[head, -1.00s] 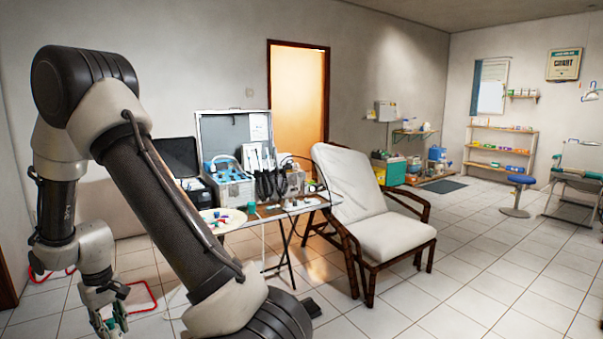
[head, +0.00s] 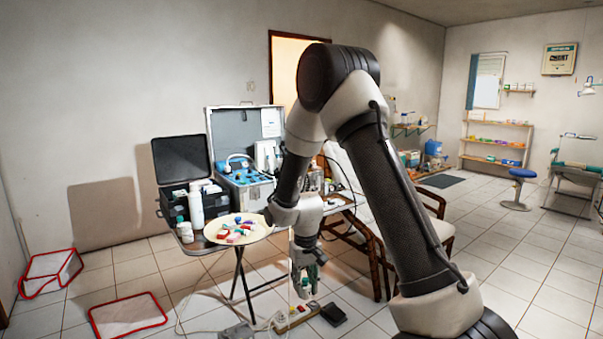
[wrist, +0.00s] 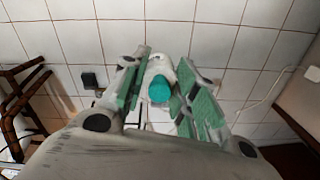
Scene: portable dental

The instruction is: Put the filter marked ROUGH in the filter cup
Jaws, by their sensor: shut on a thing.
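My gripper (head: 306,278) hangs low in front of the table in the head view, to the right of the round tray's stand. In the wrist view its green-padded fingers (wrist: 158,98) are on either side of a small teal round piece (wrist: 160,88), and it is shut on this piece. A pale part shows just beyond the piece. I cannot read any ROUGH mark on it. I cannot make out the filter cup in either view.
Red-edged frames (head: 92,312) lie on the floor at left. A power strip and cables lie below my gripper.

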